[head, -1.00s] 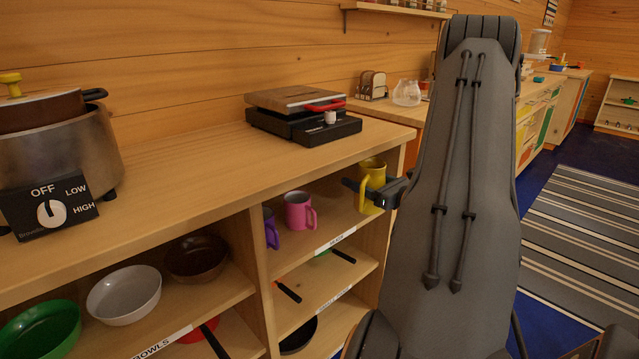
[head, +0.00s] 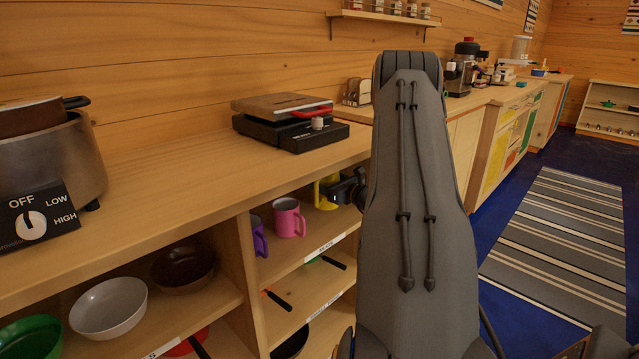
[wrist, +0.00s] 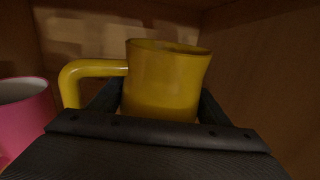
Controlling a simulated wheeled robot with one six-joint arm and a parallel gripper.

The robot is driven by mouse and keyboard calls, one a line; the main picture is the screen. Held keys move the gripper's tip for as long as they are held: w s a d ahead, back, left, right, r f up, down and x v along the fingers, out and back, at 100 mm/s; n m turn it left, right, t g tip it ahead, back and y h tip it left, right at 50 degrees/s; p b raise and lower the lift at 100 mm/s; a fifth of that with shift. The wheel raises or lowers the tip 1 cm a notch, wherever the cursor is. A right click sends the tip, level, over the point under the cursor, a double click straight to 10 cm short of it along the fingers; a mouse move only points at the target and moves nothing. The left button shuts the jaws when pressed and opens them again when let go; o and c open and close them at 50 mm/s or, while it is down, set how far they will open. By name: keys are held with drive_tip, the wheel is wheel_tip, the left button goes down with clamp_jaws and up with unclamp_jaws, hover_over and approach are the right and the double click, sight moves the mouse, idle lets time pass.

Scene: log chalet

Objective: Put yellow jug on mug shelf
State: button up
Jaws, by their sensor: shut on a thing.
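The yellow jug (wrist: 165,80) is upright inside the mug shelf compartment, with its handle to the left in the wrist view. It also shows in the head view (head: 325,194), partly hidden by my gripper. My gripper (head: 345,188) reaches into the compartment and is shut on the jug; its dark jaws lie at both sides of the jug in the wrist view. The mug shelf (head: 312,254) is the upper right compartment of the wooden unit. I cannot tell whether the jug's base touches the shelf board.
A pink mug (head: 287,218) and a purple mug (head: 258,236) stand on the same shelf, left of the jug. The counter overhangs the compartment and bears a black waffle iron or grill (head: 291,126). Pans lie on the shelf below. Bowls (head: 109,307) fill the left compartment.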

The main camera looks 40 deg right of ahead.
drive_tip(key=shift+f, duration=0.6)
drive_tip(key=o, duration=1.6)
drive_tip(key=shift+f, duration=0.2)
drive_tip(key=shift+o, duration=0.2)
drive_tip(key=shift+r, duration=0.15)
drive_tip(key=shift+s, duration=0.4)
drive_tip(key=s, duration=0.7)
drive_tip(key=s+d, duration=0.1)
drive_tip(key=s, duration=0.3)
drive_tip(key=shift+s, duration=0.1)
